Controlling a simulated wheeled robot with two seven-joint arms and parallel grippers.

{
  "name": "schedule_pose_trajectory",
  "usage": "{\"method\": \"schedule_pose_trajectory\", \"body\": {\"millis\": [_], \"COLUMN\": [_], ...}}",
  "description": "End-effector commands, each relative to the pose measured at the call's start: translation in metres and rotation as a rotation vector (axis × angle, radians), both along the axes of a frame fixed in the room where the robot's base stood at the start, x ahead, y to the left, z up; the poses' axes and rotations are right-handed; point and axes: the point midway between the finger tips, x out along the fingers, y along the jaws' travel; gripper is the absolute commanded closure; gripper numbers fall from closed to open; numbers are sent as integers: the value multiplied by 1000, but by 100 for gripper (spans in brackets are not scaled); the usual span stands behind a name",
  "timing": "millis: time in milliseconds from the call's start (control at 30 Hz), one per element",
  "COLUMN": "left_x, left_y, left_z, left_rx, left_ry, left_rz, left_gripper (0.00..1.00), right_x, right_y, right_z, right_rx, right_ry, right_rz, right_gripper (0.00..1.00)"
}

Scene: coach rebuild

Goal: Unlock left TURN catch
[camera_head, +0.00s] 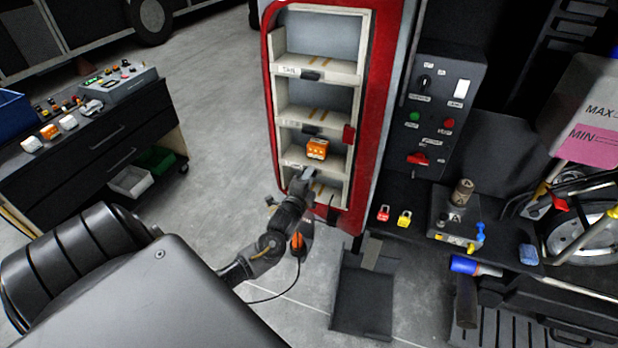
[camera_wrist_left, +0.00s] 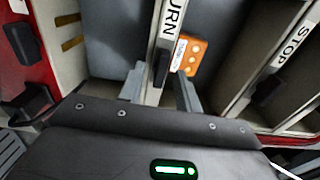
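The TURN catch is a small black tab (camera_wrist_left: 163,66) on a pale shelf lip, beside a white label reading "URN" (camera_wrist_left: 177,32) in the left wrist view, its first letter out of frame. My left gripper (camera_wrist_left: 160,88) is open, with one grey finger on each side of the lip near the catch. I cannot tell whether either finger touches it. In the head view my left gripper (camera_head: 308,175) is at the lower shelves of the red-framed cabinet (camera_head: 378,110) and hides this catch. My right gripper is not in view.
An orange block (camera_head: 317,149) sits in the compartment close by; it also shows in the left wrist view (camera_wrist_left: 190,56). A STOP label (camera_wrist_left: 295,45) with another black catch (camera_wrist_left: 267,88) is to the right. A control panel (camera_head: 440,110) stands right of the cabinet.

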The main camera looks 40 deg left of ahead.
Motion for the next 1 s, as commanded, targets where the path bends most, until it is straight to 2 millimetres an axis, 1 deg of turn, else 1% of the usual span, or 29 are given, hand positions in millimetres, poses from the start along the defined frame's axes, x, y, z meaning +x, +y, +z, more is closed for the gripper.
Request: {"method": "schedule_pose_trajectory", "body": {"millis": [67,167,267,500,600,700,800,1000], "left_x": [-2,-11,-27,-72,-86,-95,-100,-102], "left_y": [-1,-4,-10,-26,-31,-34,-35,-36], "left_z": [-1,-2,-4,-4,-3,-2,-1,0], "left_rx": [0,-1,-1,-2,-2,0,0,0], "left_ry": [0,-1,2,2,0,1,0,0], "left_rz": [0,0,-2,-1,-1,-1,0,0], "left_gripper": [66,66,66,66,66,66,66,66], "right_x": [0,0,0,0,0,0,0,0], "right_y": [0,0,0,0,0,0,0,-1], "right_z": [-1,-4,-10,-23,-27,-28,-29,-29], "right_rx": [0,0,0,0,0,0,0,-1], "right_ry": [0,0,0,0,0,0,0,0], "right_rz": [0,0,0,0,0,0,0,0], "right_gripper": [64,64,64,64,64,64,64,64]}}
